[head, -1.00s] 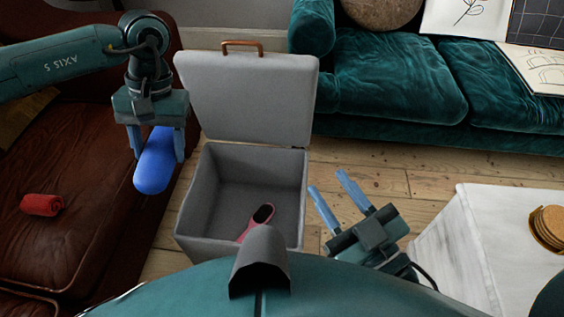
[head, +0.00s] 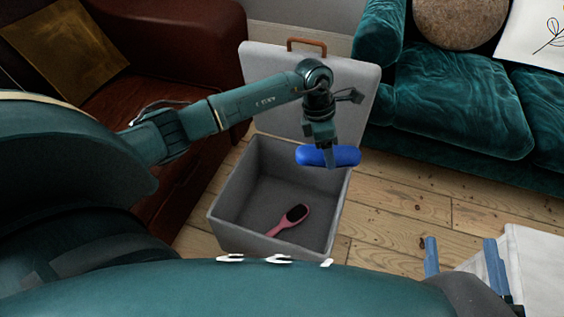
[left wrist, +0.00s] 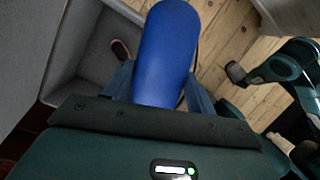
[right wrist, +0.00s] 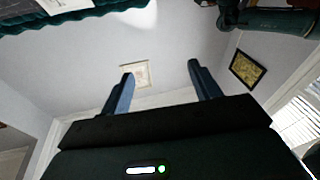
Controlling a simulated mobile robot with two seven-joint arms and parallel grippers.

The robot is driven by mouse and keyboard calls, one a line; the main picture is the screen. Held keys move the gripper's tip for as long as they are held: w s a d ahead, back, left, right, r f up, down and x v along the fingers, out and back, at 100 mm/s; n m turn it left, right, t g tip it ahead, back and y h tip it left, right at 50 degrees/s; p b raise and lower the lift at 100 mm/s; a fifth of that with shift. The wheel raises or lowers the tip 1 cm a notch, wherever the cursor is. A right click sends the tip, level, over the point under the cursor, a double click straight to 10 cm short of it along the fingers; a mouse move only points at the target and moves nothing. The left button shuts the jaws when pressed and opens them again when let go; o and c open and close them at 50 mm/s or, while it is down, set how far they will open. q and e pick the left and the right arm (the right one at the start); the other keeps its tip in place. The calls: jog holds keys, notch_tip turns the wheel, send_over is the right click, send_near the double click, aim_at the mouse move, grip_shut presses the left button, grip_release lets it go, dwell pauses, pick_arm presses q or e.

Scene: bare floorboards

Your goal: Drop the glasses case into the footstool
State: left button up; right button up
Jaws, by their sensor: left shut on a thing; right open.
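The glasses case (head: 345,156) is a blue rounded capsule. My left gripper (head: 331,160) is shut on it and holds it in the air by the back right part of the footstool's opening. The case (left wrist: 166,50) also fills the middle of the left wrist view between the fingers. The footstool (head: 229,190) is a grey open box with its lid (head: 262,62) raised at the back. A pink and black brush (head: 291,219) lies inside on its floor. My right gripper (head: 466,262) is open and empty at the lower right, beside a white table.
A brown leather sofa (head: 205,35) stands left of the footstool, and a green velvet sofa (head: 465,100) stands behind it to the right. The white table (head: 535,262) is at the lower right. Bare floorboards (head: 405,215) lie between.

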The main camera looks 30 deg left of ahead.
pick_arm(q)
jog(key=s+a+f+n+t+y+b, duration=0.1)
jog(key=a+f+n+b, duration=0.1)
jog(key=a+f+n, duration=0.3)
jog(key=s+a+f+n+t+y+b, duration=0.1)
jog(key=a+f+n+t+b, duration=0.1)
jog(key=a+f+n, duration=0.4)
notch_tip(320, 180, down, 6)
jog(key=n+b, duration=0.1)
jog(key=n, duration=0.3)
jog(key=shift+s+a+r+y+b, duration=0.15)
jog(key=shift+a+r+y+b, duration=0.15)
jog(key=shift+y+b, duration=0.1)
pick_arm(e)
jog(key=shift+w+a+r+n+t+y, duration=0.15)
jog(key=shift+w+r+t+y, duration=0.1)
jog(key=shift+r+y, duration=0.3)
jog(key=shift+w+a+r+n+t+y, duration=0.15)
jog(key=shift+r+t+y, duration=0.1)
jog(key=shift+r+y, duration=0.25)
pick_arm(q)
jog(key=o, duration=1.1)
